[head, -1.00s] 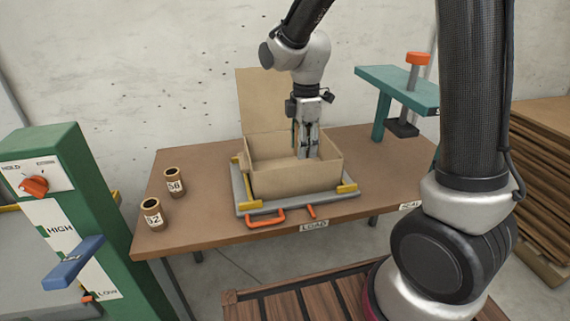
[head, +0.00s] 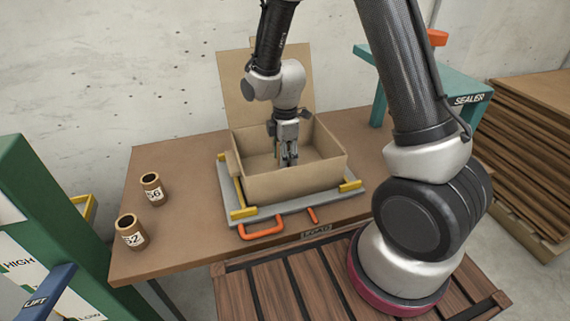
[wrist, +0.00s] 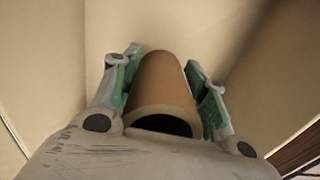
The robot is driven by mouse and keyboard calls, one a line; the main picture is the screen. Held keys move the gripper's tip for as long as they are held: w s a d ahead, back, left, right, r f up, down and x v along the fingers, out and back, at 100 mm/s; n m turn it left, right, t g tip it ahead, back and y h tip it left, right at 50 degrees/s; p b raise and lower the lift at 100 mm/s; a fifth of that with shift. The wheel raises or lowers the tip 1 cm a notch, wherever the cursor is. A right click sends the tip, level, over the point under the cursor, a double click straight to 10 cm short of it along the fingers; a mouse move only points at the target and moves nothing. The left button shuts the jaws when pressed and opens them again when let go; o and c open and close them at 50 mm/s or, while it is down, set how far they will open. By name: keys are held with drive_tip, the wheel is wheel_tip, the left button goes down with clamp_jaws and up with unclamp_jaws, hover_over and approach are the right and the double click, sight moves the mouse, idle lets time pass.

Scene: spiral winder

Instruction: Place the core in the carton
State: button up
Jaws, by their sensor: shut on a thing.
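The open carton (head: 298,184) sits on the table with its tall back flap standing up. My gripper (head: 288,160) points down inside the carton, near its middle. In the wrist view my gripper (wrist: 161,62) is shut on a brown tubular core (wrist: 163,88), with a green-padded finger against each side. The core's dark open end faces the wrist camera. Carton walls surround the gripper in that view. In the head view the fingers hide the held core, and I cannot tell whether it touches the carton floor.
Two labelled cores stand upright on the table's left, one farther back (head: 153,189) and one nearer (head: 131,232). The carton rests in a grey tray (head: 270,211) with yellow corners and an orange handle (head: 261,228). A teal sealer (head: 455,90) stands right; a green machine (head: 40,220) stands left.

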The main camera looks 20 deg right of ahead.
drive_tip(key=shift+f, duration=1.6)
drive_tip(key=shift+f, duration=0.15)
drive_tip(key=o, duration=1)
